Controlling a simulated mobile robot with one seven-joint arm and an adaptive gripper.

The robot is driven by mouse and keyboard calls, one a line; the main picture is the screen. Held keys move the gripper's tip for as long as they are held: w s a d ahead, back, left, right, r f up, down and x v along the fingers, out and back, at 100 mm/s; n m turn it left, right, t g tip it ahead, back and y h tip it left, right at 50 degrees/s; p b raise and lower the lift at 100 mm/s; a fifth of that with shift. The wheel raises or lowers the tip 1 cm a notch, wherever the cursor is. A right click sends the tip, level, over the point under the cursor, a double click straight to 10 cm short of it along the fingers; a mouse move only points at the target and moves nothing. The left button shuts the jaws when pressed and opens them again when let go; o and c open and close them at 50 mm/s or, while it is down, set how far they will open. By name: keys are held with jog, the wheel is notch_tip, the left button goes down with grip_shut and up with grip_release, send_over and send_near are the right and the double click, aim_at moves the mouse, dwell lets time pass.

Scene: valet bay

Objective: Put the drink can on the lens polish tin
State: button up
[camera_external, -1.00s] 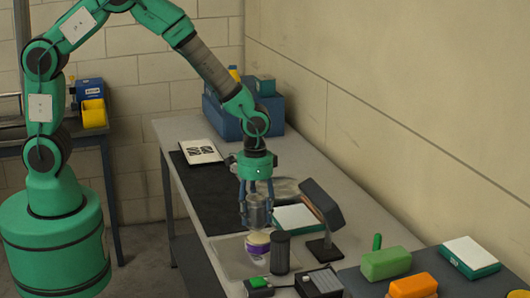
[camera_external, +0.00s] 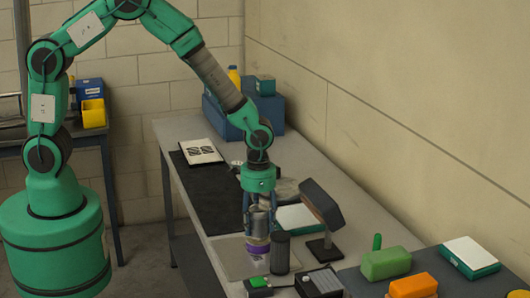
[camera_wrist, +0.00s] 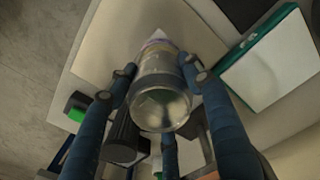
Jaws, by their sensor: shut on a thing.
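My gripper (camera_external: 259,212) points down over the grey bench with its fingers closed on the sides of a silvery drink can (camera_external: 261,222). The can is upright; in the wrist view it fills the space between the fingers, its shiny round end (camera_wrist: 161,108) facing the camera. Directly below it is a small round purple-banded container (camera_external: 257,250), which looks like the lens polish tin. The can's lower end overlaps the top of this container. I cannot tell whether they touch. In the wrist view the tin shows only partly beyond the can (camera_wrist: 157,43).
A dark cylinder (camera_external: 280,252) stands close right of the tin. Nearby are a green-topped block (camera_external: 258,283), a dark box (camera_external: 320,283), a dark lamp (camera_external: 322,205) and a white-topped green box (camera_external: 296,218). A pale flat board (camera_external: 228,256) lies under the tin.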

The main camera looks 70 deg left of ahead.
jog(key=o, duration=1.5)
jog(key=shift+c, duration=0.2)
jog(key=shift+r, duration=0.1)
notch_tip(320, 180, up, 12)
